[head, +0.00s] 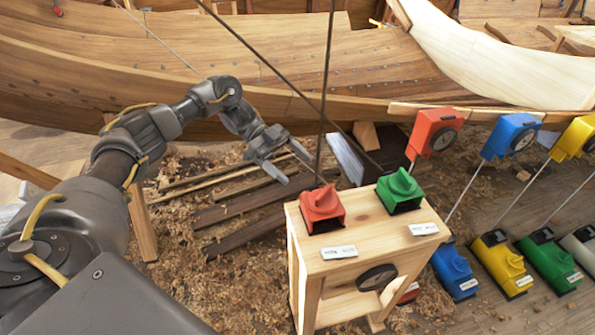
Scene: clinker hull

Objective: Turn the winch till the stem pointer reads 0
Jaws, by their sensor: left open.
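A red winch (322,208) and a green winch (399,190) sit side by side on top of a wooden stand (365,237). Each has a small white label in front, too small to read. A dark round dial (377,277) is on the stand's front; its reading cannot be made out. Dark lines run up from the winches. My left gripper (299,172) is open and empty, above and to the left of the red winch, its fingers pointing down to the right, apart from it. Which winch or dial belongs to the stem cannot be told. My right gripper is not in view.
The wooden hull (250,55) spans the back. Red (434,130), blue (511,136) and yellow (575,138) dial boxes stand on rods at right. Blue (454,272), yellow (502,265) and green (549,262) units lie on planks below them. Shavings and loose boards cover the ground left of the stand.

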